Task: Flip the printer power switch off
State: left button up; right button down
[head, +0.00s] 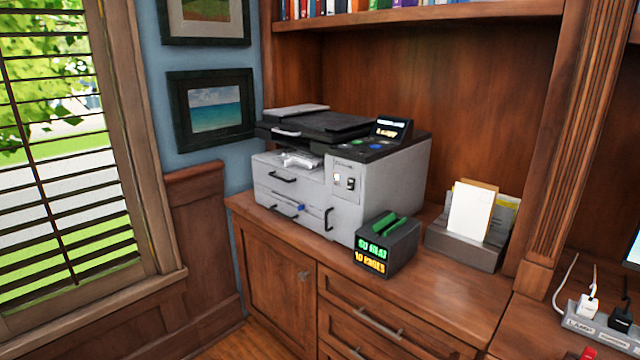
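The printer (385,190), grey and white with a dark top, stands on the wooden cabinet in the middle of the head view. Its small control screen (391,128) at the top is lit. A light panel with small dark switches (344,182) sits on its front, right of the paper outlet; which way they are set is too small to tell. Neither of my grippers shows in this view.
A dark box with green and orange lit text (372,252) stands close before the printer's right front. A letter holder (466,250) is to the right. A power strip with plugs (600,326) lies at lower right. The counter front (440,300) is clear.

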aim_at(351, 181)
jog(key=i+j, duration=0.25)
jog(key=i, duration=0.15)
jog(key=i+j, duration=0.25)
jog(key=i, duration=0.15)
jog(key=i+j+u, duration=0.1)
jog(key=i+j, duration=0.15)
jog(key=i, duration=0.2)
